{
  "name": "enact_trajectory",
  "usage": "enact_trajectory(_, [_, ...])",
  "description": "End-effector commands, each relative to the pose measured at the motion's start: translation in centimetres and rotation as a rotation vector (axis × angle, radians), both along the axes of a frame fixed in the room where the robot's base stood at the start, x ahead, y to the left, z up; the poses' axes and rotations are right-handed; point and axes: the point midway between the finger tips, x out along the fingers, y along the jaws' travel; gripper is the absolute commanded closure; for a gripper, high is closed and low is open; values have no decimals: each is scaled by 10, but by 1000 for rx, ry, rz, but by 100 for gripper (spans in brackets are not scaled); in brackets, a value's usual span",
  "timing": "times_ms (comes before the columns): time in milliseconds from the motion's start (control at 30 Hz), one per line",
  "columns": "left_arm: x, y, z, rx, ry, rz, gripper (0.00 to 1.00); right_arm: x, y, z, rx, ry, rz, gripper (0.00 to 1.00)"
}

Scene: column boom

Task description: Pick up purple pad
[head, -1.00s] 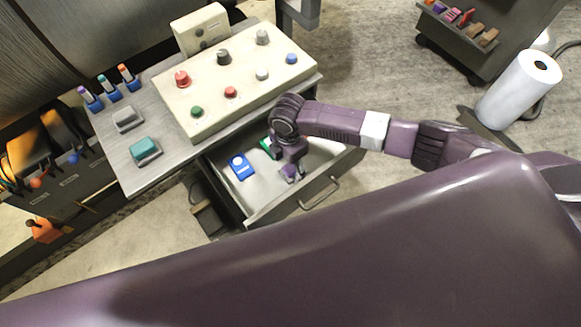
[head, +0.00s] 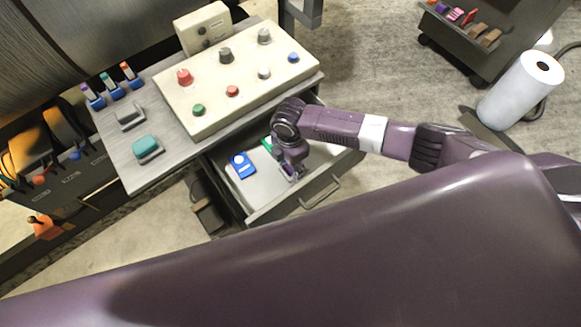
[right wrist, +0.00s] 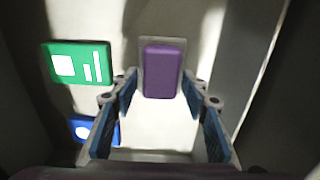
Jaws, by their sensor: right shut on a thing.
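The purple pad (right wrist: 162,72) has a pale grey border and lies inside the open drawer (head: 262,207). In the right wrist view it is between the tips of my right gripper (right wrist: 160,88), which is shut on it. In the head view my right gripper (head: 291,172) reaches down into the drawer and mostly hides the pad. I cannot tell whether the pad is clear of the drawer floor. My left gripper is not in view.
A blue card (head: 243,165) and a green card (right wrist: 80,64) lie beside the pad in the drawer. Above stands a control box (head: 215,100) with coloured knobs. A teal pad (head: 145,145) sits on the worktop. The drawer walls are close around the gripper.

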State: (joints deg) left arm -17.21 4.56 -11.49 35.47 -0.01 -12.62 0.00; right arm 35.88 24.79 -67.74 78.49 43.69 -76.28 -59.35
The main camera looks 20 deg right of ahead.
Motion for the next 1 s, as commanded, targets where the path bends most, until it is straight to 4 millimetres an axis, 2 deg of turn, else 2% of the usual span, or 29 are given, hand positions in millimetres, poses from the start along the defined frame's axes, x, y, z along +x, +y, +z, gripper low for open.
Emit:
enact_trajectory(167, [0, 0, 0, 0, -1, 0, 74, 1, 0, 4, 1, -1, 0, 83])
enact_trajectory(367, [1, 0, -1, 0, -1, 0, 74, 1, 0, 27, 2, -3, 1, 83])
enact_trajectory(800, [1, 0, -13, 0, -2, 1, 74, 2, 0, 150, 0, -6, 1, 83])
enact_trajectory(1000, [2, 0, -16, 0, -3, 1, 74, 1, 0, 186, 0, -3, 0, 83])
